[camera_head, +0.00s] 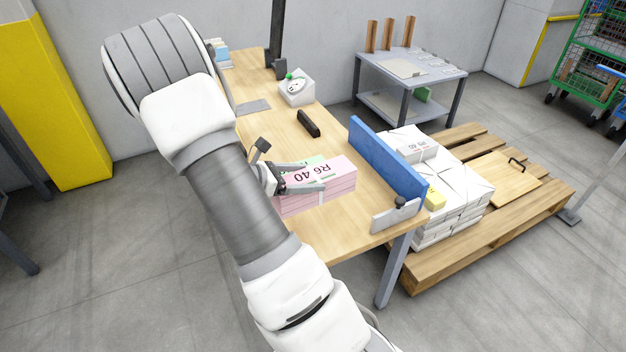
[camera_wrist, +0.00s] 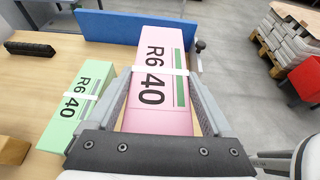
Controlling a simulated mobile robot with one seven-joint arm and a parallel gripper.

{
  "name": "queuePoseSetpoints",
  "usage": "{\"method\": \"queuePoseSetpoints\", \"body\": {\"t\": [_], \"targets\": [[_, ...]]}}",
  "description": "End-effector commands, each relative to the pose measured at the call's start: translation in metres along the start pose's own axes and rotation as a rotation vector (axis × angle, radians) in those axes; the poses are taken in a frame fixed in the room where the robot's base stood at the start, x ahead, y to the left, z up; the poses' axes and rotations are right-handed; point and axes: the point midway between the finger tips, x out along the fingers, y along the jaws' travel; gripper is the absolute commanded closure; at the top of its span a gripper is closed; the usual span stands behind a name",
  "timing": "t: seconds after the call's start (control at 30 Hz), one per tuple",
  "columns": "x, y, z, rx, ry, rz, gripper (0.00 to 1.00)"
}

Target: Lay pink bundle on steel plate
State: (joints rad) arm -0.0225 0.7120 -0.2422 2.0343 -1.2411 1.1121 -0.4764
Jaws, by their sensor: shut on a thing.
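The pink bundle (camera_head: 338,188) is a block marked "R6 40" with a white band, near the front end of the wooden table. It fills the middle of the wrist view (camera_wrist: 160,65). My gripper (camera_head: 300,178) is shut on it, with one finger along each long side, as the wrist view also shows (camera_wrist: 163,88). I cannot tell whether the bundle touches the table. A flat grey plate (camera_head: 253,107), which looks like the steel plate, lies bare farther back on the table, partly beside my arm.
A green bundle (camera_wrist: 80,108) lies left of the pink one. A blue upright board (camera_head: 385,160) lines the table's right edge. A dark bar (camera_head: 308,123) and a white device (camera_head: 296,90) stand farther back. A pallet (camera_head: 480,255) with white stacks is to the right.

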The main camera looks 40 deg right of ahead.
Motion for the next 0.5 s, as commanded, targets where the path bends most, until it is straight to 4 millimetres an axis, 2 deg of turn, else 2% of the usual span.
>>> {"method": "queuePoseSetpoints", "body": {"t": [0.03,0.5], "targets": [[-0.012,0.004,0.007,-0.01,-0.004,0.027,1.0],[-0.116,0.028,0.004,-0.134,-0.003,0.326,1.0]]}}
